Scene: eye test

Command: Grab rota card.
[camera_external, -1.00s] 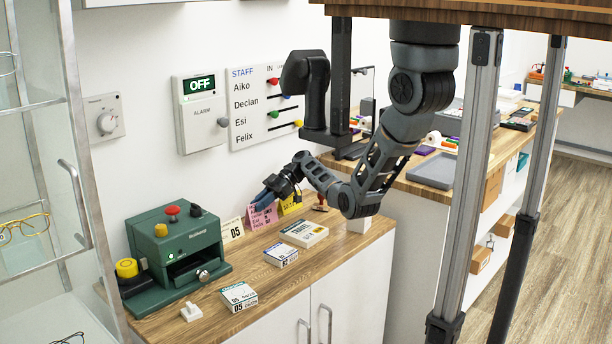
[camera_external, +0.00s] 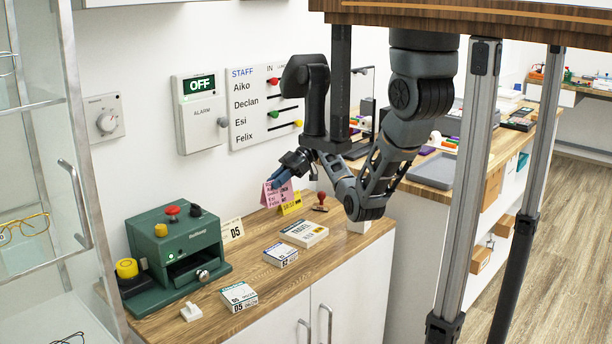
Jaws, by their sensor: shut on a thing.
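The rota card (camera_external: 272,197) is a pink card with lines of writing, some of which look like staff names. My gripper (camera_external: 279,181) is shut on its upper right part, and the blue fingers hide that part. The card is held upright, apparently above the back of the wooden counter (camera_external: 262,295). I cannot tell exactly how far its lower edge is from the wood.
A yellow card (camera_external: 291,204) stands close behind the rota card, with a stamp (camera_external: 320,203) to its right. A white card (camera_external: 232,230) stands left. Small boxes (camera_external: 304,233) and a green machine (camera_external: 178,250) occupy the counter. The wall carries a staff board (camera_external: 265,105).

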